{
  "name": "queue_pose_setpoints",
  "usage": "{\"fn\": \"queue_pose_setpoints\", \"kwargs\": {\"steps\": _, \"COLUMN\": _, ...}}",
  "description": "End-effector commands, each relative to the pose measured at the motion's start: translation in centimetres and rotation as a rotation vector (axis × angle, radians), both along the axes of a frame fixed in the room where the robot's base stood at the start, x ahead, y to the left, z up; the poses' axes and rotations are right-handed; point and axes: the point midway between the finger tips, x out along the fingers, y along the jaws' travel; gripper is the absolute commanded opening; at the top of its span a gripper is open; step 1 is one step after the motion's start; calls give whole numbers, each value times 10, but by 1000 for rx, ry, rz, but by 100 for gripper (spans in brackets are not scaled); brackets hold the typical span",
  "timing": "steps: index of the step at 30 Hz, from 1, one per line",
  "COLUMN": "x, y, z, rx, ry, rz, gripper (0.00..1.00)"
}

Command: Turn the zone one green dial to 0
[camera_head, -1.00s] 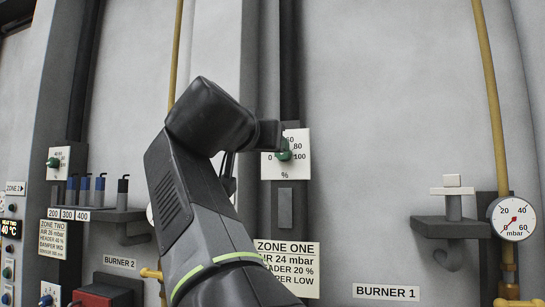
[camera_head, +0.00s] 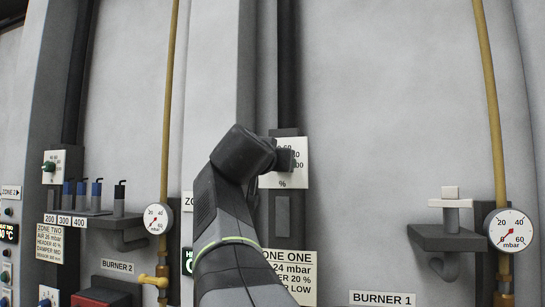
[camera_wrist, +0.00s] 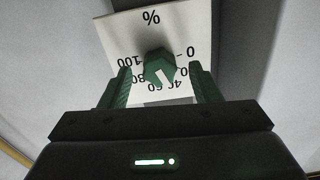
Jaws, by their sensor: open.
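The zone one dial is a green knob (camera_wrist: 158,64) on a white percent plate (camera_wrist: 118,38), which appears upside down in the wrist view. A pale pointer mark on the knob faces the lower right of that view, toward the 40 and 60 figures and away from 0. My gripper (camera_wrist: 160,72) is open, with one green finger on each side of the knob; I cannot tell whether they touch it. In the head view, my gripper (camera_head: 285,160) covers the knob in front of the plate (camera_head: 300,176).
The zone one sign (camera_head: 290,274) hangs below the plate. The zone two dial (camera_head: 49,166) is far left. Another gauge (camera_head: 510,230) and a bracket (camera_head: 448,238) are right.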

Motion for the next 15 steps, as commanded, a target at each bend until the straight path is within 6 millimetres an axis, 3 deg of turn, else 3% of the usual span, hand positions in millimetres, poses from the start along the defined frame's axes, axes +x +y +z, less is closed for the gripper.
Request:
{"fn": "queue_pose_setpoints", "kwargs": {"steps": 12, "x": 11, "y": -4, "z": 0, "rx": 1, "ry": 0, "rz": 0, "gripper": 57}}
{"fn": "queue_pose_setpoints", "kwargs": {"steps": 13, "x": 11, "y": -4, "z": 0, "rx": 1, "ry": 0, "rz": 0, "gripper": 55}}
{"fn": "queue_pose_setpoints", "kwargs": {"steps": 15, "x": 11, "y": -4, "z": 0, "rx": 1, "ry": 0, "rz": 0, "gripper": 41}}
